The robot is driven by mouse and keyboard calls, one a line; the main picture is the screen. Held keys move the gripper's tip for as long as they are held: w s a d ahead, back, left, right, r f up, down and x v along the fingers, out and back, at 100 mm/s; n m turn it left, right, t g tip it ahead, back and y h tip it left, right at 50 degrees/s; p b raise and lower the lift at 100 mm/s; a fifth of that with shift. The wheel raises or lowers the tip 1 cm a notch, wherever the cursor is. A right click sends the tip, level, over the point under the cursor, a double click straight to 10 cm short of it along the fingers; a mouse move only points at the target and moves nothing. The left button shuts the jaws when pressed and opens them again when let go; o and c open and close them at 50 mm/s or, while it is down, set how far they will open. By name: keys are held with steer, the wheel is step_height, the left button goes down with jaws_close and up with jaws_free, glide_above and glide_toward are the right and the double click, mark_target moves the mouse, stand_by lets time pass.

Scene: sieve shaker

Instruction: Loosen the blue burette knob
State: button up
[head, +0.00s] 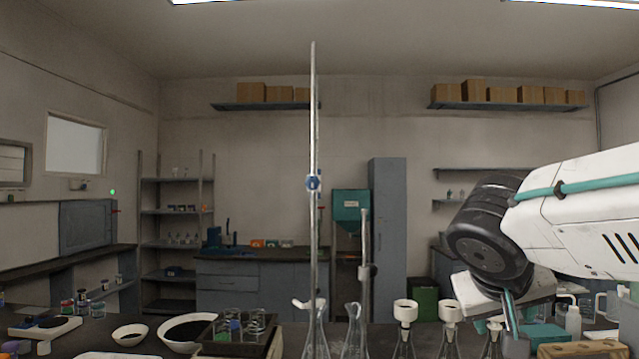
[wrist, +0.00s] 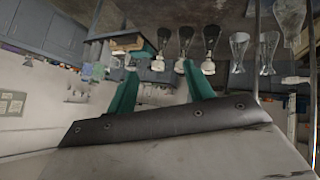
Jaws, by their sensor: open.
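The blue burette knob (head: 313,183) sits partway up a tall, thin upright burette (head: 313,120) left of centre in the head view. A white fitting (head: 310,303) shows near the burette's lower end, just above the flasks. My gripper (head: 509,312) is low on the right in the head view, well apart from the knob and partly hidden behind my arm. In the wrist view my gripper (wrist: 160,82) shows two teal fingers spread apart with nothing between them. I cannot make out the blue knob in the wrist view.
Clear flasks (head: 352,335) stand below and beside the burette. Several white-topped funnels in flasks (head: 405,312) stand between it and my gripper. A short metal rod (head: 364,240) rises right of the burette.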

steer(key=w+a+r+t, duration=0.6)
steer(key=w+a+r, duration=0.4)
steer(key=w+a, duration=0.1)
steer(key=n+t+y, duration=0.1)
steer(key=t+y, duration=0.4)
glide_toward(312, 182)
steer(key=w, duration=0.8)
steer(key=shift+r, duration=0.15)
steer(key=shift+w+d, duration=0.1)
steer(key=shift+w, duration=0.55)
steer(key=c, duration=0.9)
